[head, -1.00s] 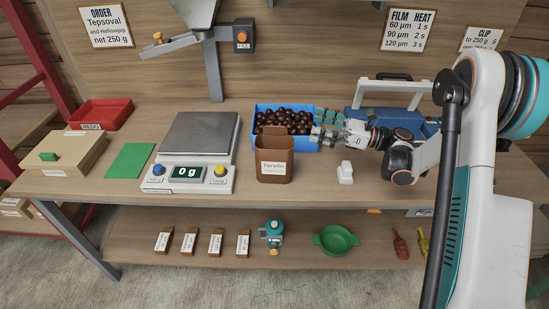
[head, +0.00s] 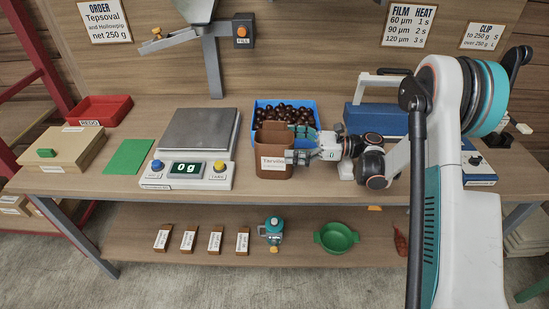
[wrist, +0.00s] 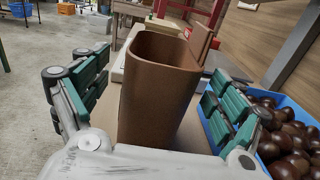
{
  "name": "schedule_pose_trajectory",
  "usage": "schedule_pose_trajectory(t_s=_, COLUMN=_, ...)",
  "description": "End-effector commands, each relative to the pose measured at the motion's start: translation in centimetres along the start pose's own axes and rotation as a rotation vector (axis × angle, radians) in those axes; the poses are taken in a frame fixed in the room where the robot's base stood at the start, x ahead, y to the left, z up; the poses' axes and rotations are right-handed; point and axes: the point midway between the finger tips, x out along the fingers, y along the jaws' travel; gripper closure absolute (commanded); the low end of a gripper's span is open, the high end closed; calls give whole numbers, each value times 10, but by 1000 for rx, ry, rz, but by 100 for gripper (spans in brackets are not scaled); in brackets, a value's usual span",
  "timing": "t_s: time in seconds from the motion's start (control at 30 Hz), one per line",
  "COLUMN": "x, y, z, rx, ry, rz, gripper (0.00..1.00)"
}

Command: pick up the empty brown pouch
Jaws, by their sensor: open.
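The brown pouch (head: 274,148) stands upright and open-topped on the bench, in front of the blue crate, with a white label on its front. In the wrist view the pouch (wrist: 155,95) is empty as far as I can see inside, and stands between the two fingers. My gripper (head: 300,146) is at the pouch's right side in the head view, reaching in from the right. Its green-padded fingers (wrist: 155,98) are open, one on each side of the pouch, with visible gaps. The pouch's lower part is hidden by my gripper in the wrist view.
The blue crate (head: 315,109) of chestnuts is close behind the pouch. A scale (head: 187,174) reading 0 g stands just left. A blue sealer (head: 375,118) and a small white block (head: 345,170) are to the right. A red tray (head: 103,108) is at far left.

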Motion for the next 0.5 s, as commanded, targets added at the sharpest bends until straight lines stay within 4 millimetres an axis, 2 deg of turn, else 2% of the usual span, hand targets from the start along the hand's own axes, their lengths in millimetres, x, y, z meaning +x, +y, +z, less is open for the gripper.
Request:
schedule_pose_trajectory(t_s=0.3, x=41, y=-1, z=-6, rx=0, ry=0, rz=3, gripper=12)
schedule_pose_trajectory(t_s=0.5, x=50, y=-1, z=-4, rx=0, ry=0, rz=1, gripper=12)
